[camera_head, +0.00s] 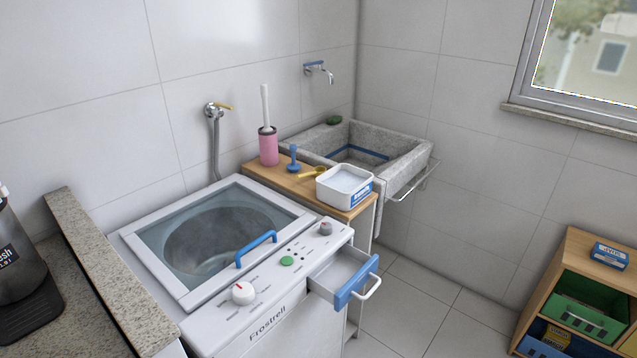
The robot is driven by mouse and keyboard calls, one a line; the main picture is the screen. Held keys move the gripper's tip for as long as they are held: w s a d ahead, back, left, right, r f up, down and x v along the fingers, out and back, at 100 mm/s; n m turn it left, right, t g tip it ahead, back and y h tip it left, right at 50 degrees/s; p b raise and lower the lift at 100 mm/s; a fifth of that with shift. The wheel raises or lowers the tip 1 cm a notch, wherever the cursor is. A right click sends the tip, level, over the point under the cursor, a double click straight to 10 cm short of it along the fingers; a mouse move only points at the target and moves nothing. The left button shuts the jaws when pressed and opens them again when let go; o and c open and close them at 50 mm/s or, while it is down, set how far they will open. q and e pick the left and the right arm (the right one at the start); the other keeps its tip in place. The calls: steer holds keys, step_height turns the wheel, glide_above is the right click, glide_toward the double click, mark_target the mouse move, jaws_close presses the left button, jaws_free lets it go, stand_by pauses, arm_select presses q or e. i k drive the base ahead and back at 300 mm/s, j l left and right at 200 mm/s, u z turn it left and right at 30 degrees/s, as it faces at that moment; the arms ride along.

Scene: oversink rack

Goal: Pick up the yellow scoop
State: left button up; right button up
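The yellow scoop (312,173) lies on the narrow wooden shelf (277,178) between the washing machine and the stone sink. It sits between a blue stopper-like piece with an upright handle (294,160) and a white open tub with a blue label (344,186). The tub is close beside it on the right and holds something pale. The scoop is small in this view, so its bowl and handle are hard to tell apart. Neither of my grippers shows.
A pink holder with a white-handled brush (268,146) stands at the shelf's left. The washing machine (160,260) has its lid down and its drawer (344,275) pulled out. The stone sink (410,160) is behind. A wooden cabinet (597,240) stands right. The floor between is clear.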

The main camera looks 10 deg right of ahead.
mark_target(318, 170)
steer(key=u, duration=0.3)
steer(key=i+l+u, duration=0.1)
steer(key=l+u, duration=0.2)
steer(key=u, duration=0.15)
steer(key=l+u, duration=0.7)
steer(key=u, duration=0.2)
steer(key=i, duration=0.05)
